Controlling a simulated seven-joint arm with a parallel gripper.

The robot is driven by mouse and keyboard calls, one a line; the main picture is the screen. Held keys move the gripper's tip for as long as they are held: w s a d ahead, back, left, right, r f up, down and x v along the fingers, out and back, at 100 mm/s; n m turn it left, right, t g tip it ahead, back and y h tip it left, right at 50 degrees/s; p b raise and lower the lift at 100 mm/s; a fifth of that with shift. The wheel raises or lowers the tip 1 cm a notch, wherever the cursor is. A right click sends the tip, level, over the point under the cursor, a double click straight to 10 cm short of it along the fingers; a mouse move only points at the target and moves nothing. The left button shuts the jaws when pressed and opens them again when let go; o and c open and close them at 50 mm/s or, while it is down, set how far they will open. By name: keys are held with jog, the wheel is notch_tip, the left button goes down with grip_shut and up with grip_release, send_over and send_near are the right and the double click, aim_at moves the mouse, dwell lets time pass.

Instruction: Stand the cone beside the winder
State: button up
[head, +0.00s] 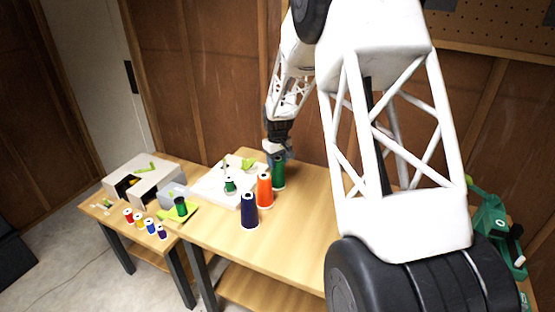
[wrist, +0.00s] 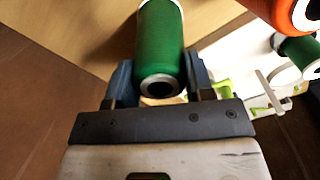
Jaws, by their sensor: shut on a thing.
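A green thread cone (head: 278,174) is at the back of the larger table, upright, behind the orange cone. My gripper (head: 278,154) comes down over its top and is shut on it. In the wrist view the green cone (wrist: 162,42) lies between the two blue-grey fingers of the gripper (wrist: 158,78), its open top end towards me. I cannot tell whether its base touches the table. What looks like the winder, a white base (head: 213,193) with light green parts and a small green spool (head: 230,186), is just left of the cones.
An orange cone (head: 265,190) and a navy cone (head: 249,211) stand in front of the green one. A lower side table at left holds a grey box (head: 160,190), several small spools and a green spool on a light green holder (head: 180,207). The front of the larger table (head: 285,235) is clear.

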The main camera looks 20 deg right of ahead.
dwell(0.3)
jog(key=o, duration=0.9)
jog(key=shift+r, duration=3.45)
